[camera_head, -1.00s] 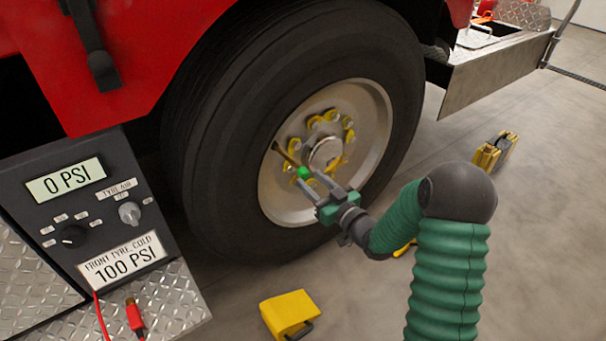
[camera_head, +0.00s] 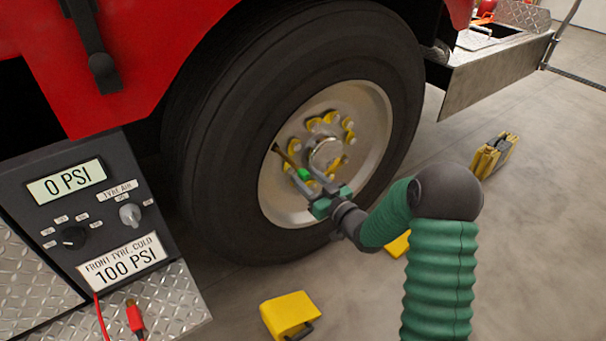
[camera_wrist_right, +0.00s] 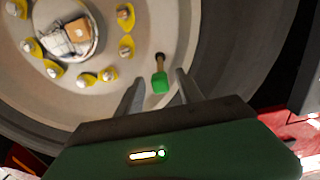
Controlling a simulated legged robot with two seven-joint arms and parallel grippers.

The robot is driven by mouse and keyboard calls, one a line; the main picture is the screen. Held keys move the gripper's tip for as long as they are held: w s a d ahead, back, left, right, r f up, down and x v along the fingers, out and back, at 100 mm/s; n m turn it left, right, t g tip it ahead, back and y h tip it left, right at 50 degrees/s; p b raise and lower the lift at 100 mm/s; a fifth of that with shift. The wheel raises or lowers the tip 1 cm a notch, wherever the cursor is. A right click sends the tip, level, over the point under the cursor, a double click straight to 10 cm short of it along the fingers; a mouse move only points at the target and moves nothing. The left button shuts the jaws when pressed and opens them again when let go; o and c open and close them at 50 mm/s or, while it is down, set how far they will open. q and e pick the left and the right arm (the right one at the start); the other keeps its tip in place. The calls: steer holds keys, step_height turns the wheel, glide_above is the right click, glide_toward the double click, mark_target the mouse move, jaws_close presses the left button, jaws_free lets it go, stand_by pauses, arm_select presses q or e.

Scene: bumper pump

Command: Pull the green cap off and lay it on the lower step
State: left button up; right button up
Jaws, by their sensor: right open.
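The green cap (camera_head: 304,174) sits on the end of a thin brass valve stem (camera_head: 285,156) that sticks out of the wheel. My right gripper (camera_head: 312,183) is at the cap, its two fingers pointing at the wheel. In the right wrist view the green cap (camera_wrist_right: 160,82) shows between the fingertips of my right gripper (camera_wrist_right: 160,86), with a gap on both sides. The gripper is open. The left gripper is not in view. The diamond-plate step (camera_head: 165,300) is at the lower left, below the gauge panel.
A gauge panel (camera_head: 95,222) reads 0 PSI above a label of 100 PSI. A red air connector (camera_head: 135,318) lies on the step. The black tyre (camera_head: 205,170) surrounds the wheel.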

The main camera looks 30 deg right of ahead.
mark_target(307, 178)
stand_by(0.7)
jaws_close()
stand_by(0.8)
stand_by(0.5)
steer(key=shift+s+d+p, duration=0.15)
steer(key=shift+s+p, duration=0.1)
steer(key=shift+s, duration=1.05)
steer(key=shift+s+d+p, duration=0.1)
steer(key=shift+s+p, duration=0.15)
steer(key=shift+s, duration=1.45)
steer(key=shift+a, duration=0.1)
